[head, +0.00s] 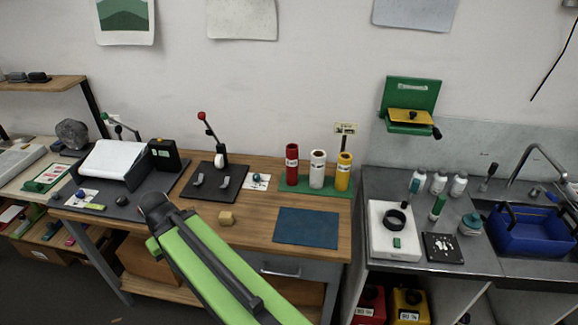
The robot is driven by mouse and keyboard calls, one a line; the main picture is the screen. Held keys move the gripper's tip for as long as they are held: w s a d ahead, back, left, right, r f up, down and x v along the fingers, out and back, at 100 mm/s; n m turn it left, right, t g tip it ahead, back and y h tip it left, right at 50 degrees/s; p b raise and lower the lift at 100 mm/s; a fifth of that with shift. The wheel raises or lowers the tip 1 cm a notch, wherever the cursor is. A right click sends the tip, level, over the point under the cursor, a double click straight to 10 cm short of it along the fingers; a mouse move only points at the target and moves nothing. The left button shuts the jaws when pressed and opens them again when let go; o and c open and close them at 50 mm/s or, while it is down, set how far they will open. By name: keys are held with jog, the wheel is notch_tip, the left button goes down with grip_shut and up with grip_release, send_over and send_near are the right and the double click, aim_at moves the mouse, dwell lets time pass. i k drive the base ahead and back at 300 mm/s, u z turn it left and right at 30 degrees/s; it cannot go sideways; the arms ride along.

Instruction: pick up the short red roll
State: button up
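A red roll (292,163) stands upright at the left end of a green base (301,189) on the wooden workbench. It has a small white label, and it looks no shorter than its neighbours. A white roll (318,169) stands in the middle and a yellow roll (343,172) at the right, both upright. A dark rod rises behind or out of the yellow roll's top. My green arm reaches up from the bottom of the view to a dark joint at the bench's front edge, left of the rolls. My gripper cannot be made out.
A lever tool (216,165) stands on a dark plate left of the rolls. A green wall box (411,105) hangs to their upper right. A metal counter (380,180) adjoins at right.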

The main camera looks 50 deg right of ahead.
aim_at(291, 152)
jog(key=i, duration=0.9)
